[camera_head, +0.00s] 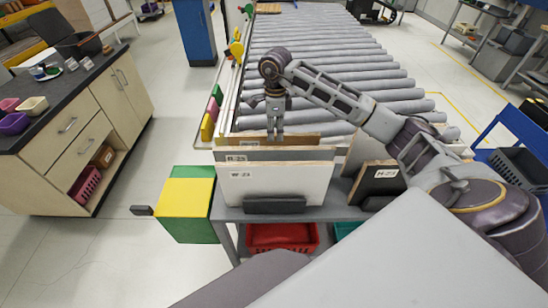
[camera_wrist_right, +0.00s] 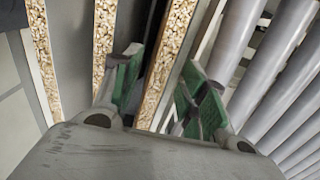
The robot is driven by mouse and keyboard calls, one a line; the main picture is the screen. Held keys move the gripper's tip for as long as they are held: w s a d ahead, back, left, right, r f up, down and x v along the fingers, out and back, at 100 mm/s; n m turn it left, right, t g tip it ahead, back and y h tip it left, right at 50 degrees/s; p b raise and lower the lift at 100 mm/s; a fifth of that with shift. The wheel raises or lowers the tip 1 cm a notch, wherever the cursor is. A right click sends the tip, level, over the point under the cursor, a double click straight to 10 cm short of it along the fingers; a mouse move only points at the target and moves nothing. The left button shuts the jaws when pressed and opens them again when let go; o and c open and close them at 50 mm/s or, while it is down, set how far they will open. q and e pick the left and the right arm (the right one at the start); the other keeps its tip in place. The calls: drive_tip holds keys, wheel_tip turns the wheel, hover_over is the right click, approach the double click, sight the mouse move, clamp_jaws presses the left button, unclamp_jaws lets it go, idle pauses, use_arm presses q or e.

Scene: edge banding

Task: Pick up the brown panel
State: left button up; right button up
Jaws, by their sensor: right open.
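My left gripper is not in view.
A black panel (camera_head: 377,182) marked H-23 stands at the right of the rack. A roller conveyor (camera_head: 320,60) lies behind. A red bin (camera_head: 283,237) sits below. A yellow and green box (camera_head: 187,196) is at the left. Other chipboard edges (camera_wrist_right: 104,35) run close beside the fingers.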

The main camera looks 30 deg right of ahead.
sight(274, 144)
drive_tip(key=shift+f, duration=1.2)
drive_tip(key=shift+w+a+f+p, duration=0.1)
drive_tip(key=shift+f+p, duration=0.3)
drive_tip(key=shift+f, duration=0.9)
drive_tip(key=shift+a+f+p, duration=0.1)
drive_tip(key=shift+f+p, duration=0.3)
drive_tip(key=shift+f, duration=0.85)
drive_tip(key=shift+c, duration=0.4)
clamp_jaws()
drive_tip(key=shift+w+r, duration=0.1)
